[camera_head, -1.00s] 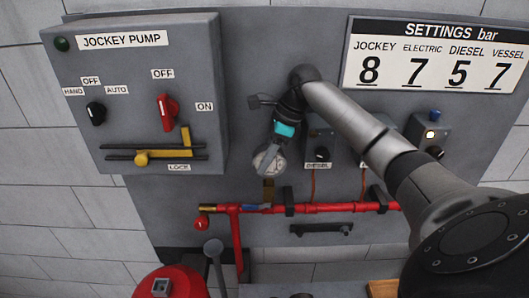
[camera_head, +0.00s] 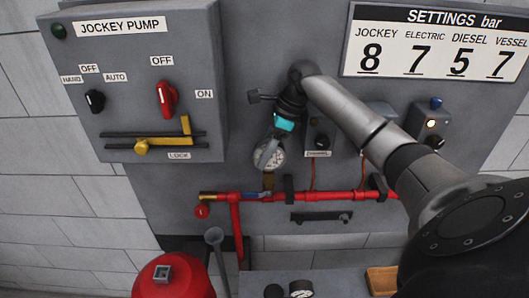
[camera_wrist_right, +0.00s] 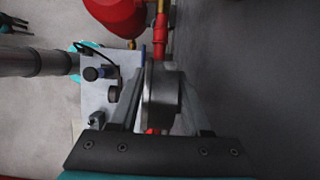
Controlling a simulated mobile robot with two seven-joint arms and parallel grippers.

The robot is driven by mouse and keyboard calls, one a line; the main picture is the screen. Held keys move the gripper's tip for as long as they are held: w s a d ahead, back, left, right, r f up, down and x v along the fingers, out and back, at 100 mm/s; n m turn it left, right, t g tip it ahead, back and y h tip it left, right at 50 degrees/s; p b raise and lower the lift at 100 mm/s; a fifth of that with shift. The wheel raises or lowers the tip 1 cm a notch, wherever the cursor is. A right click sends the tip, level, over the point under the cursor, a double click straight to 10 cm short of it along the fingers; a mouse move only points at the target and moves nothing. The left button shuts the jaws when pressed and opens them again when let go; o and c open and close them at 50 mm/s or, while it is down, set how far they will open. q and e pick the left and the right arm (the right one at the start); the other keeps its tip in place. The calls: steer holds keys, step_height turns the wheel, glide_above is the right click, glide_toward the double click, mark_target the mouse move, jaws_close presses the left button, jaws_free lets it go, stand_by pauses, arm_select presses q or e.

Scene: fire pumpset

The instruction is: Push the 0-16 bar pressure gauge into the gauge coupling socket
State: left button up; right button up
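The pressure gauge (camera_head: 269,154), round with a pale dial, is upright in front of the grey panel. My right gripper (camera_head: 268,150) is shut on it from above; a finger crosses the dial, so its range cannot be read. In the right wrist view the grey gauge body (camera_wrist_right: 161,98) sits between the two fingers. I cannot tell whether the gauge stem touches or has entered the socket.
The jockey pump box (camera_head: 140,85) juts out at left; a small control box (camera_head: 430,125) is at right. Another gauge (camera_head: 301,289) lies on the table (camera_head: 255,284) below. A red vessel (camera_head: 173,280) and grey post (camera_head: 216,255) stand at lower left.

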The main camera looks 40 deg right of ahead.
steer(key=o, duration=0.3)
steer(key=shift+o, duration=0.2)
steer(key=v, duration=1.5)
steer(key=shift+r+b, duration=0.15)
steer(key=shift+b, duration=0.25)
steer(key=shift+a, duration=0.15)
